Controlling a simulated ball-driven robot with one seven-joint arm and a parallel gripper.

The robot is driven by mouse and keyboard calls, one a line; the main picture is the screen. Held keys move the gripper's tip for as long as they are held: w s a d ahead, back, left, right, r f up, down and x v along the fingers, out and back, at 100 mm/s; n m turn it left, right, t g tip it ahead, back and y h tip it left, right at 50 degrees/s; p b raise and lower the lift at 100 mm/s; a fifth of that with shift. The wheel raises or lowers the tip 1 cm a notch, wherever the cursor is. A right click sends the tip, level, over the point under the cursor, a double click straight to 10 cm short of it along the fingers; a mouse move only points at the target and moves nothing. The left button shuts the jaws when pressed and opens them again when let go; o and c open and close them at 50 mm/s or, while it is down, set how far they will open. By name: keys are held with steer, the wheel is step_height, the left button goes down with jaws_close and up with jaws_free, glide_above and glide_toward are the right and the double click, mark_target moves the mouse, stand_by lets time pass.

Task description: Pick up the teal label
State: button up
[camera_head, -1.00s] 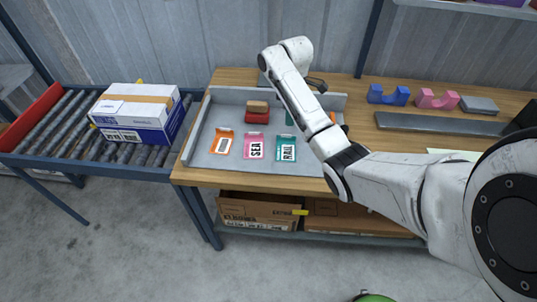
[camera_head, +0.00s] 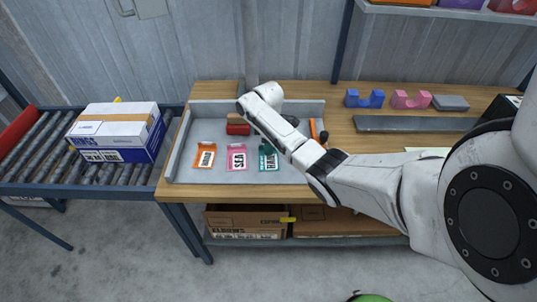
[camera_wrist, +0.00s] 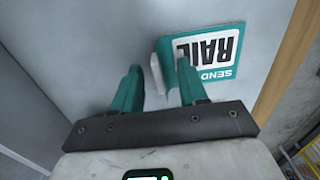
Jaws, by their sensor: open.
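My gripper (camera_wrist: 160,82) is open and empty, with two teal fingers. The right finger overlaps the label's lower left edge in the picture, and the label lies mostly beyond and right of the gap. Contact cannot be told.
A pink label (camera_head: 237,158) and an orange label (camera_head: 204,156) lie beside it. A red block (camera_head: 238,128) is at the tray's back. Blue (camera_head: 364,98) and pink (camera_head: 410,98) holders stand on the bench to the right. A box (camera_head: 118,130) sits on the conveyor.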

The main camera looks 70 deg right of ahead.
steer(key=shift+f, duration=0.1)
jaws_close()
stand_by(0.3)
